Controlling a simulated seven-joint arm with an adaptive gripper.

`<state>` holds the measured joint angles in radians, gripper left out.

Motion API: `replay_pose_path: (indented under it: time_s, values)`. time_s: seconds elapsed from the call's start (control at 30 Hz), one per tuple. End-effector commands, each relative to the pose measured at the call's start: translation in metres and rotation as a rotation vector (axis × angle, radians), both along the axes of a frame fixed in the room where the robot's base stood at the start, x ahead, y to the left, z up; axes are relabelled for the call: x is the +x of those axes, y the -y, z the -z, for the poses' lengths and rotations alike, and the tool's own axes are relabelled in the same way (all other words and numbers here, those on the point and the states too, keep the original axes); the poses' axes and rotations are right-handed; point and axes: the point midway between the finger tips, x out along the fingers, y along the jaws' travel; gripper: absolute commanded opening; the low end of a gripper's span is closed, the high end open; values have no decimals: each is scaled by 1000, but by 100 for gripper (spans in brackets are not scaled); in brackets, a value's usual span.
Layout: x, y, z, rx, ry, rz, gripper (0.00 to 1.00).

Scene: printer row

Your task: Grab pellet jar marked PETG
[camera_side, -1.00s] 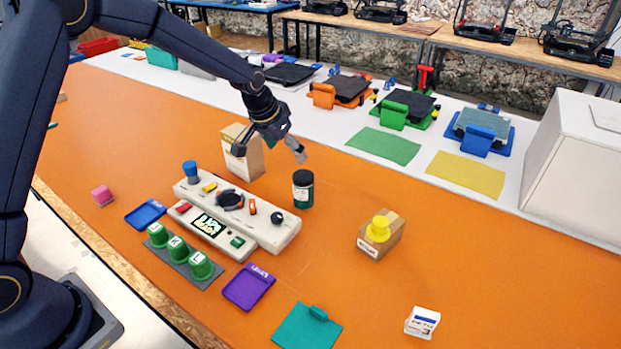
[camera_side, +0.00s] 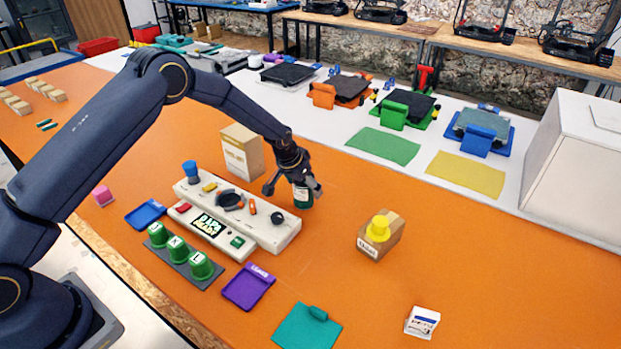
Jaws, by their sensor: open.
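A dark green jar with a black lid and a pale label (camera_side: 302,196) stands upright on the orange table, just right of the grey-white control panel. The label's writing is too small to read. My gripper (camera_side: 294,190) is lowered over the jar with its fingers spread, one on the left and one on the right. The gripper hides the lid and the upper part of the jar. I cannot tell whether the fingers touch it.
The control panel (camera_side: 279,236) lies close on the left. A tan carton (camera_side: 239,153) stands behind left. A small brown box (camera_side: 383,244) with a yellow object (camera_side: 378,227) on top stands to the right. Orange table is clear between jar and box.

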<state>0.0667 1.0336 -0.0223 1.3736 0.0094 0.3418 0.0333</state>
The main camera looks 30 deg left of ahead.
Motion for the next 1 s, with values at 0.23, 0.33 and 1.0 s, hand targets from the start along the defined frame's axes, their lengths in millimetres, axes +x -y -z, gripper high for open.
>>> replay_pose_path:
  time_s: [0.23,0.33,1.0]
  values:
    - [5,0,12,0,0,0,89]
    - [5,0,12,0,0,0,89]
    - [5,0,11,0,1,0,21]
